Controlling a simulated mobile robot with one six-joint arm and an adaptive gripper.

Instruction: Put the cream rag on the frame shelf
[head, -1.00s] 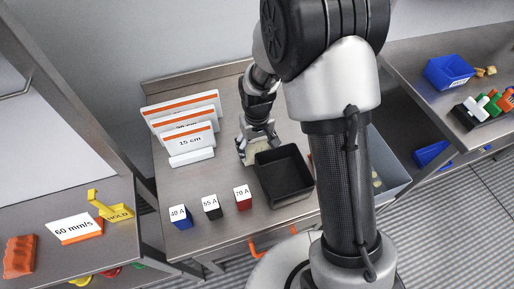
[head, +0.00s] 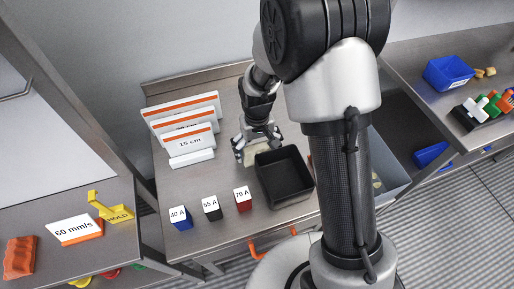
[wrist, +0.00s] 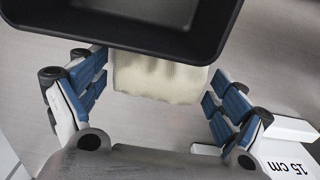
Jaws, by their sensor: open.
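The cream rag (wrist: 160,80) lies between the spread fingers of my gripper (wrist: 158,100) in the wrist view, with a gap on each side. Its far part is hidden behind the rim of the black bin. In the head view my gripper (head: 258,150) is low over the steel table, just left of and behind the black bin (head: 286,192). Only a small part of the rag (head: 251,156) shows there. My gripper is open. I cannot pick out the frame shelf with certainty in either view.
White signs with orange stripes (head: 188,140) stand left of my gripper. The blue (head: 180,218), black (head: 211,208) and red (head: 243,199) labelled blocks stand in front. A grey container (head: 392,165) is right of the table. Bare table lies between signs and blocks.

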